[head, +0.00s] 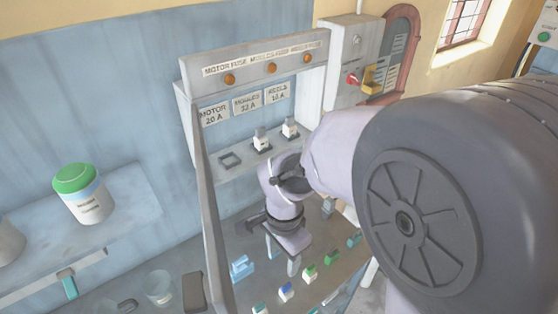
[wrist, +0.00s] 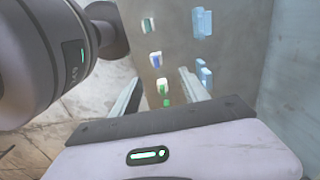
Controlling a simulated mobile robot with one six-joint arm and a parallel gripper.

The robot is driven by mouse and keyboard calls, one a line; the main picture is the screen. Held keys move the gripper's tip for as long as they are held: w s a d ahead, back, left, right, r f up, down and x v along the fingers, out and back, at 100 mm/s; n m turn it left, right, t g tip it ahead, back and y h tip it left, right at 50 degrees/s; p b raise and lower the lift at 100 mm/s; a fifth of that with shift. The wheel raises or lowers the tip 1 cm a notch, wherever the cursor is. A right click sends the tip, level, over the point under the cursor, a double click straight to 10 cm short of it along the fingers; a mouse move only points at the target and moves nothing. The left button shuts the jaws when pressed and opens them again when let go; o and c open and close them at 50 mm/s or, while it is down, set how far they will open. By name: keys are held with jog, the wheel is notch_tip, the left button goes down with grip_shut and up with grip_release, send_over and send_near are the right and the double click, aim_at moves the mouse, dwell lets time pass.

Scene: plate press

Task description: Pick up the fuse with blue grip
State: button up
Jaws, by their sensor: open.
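The fuse with blue grip (head: 286,292) lies on the lower shelf of the fuse cabinet in the head view, in a row with green-gripped fuses (head: 310,272). In the wrist view the blue-gripped fuse (wrist: 155,58) shows as a small white body with a blue part, beyond my fingertips. A green-gripped fuse (wrist: 163,88) appears in the gap between the fingers in that view. My gripper (wrist: 160,76) is open and empty, pointing down above the shelf; it also shows in the head view (head: 281,257). Contact with the shelf is not visible.
Light blue pieces lie left of the row (head: 240,268). The cabinet (head: 205,215) has a left side post and a panel above with two fitted white fuses (head: 261,140) and an empty socket (head: 230,160). A green-lidded jar (head: 84,195) stands on the left shelf.

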aim_at(286, 290)
jog(key=f+b, duration=0.1)
jog(key=f, duration=0.3)
jog(key=f+b, duration=0.2)
jog(key=f, duration=0.2)
jog(key=d+f+b, duration=0.1)
jog(key=f+b, duration=0.1)
jog(key=f, duration=0.2)
jog(key=shift+s+f, duration=0.25)
jog(key=shift+f, duration=0.1)
notch_tip(286, 290, down, 5)
jog(key=b, duration=0.2)
jog(key=shift+d+f+b, duration=0.1)
jog(key=shift+d+b, duration=0.05)
jog(key=shift+b, duration=0.2)
grip_shut()
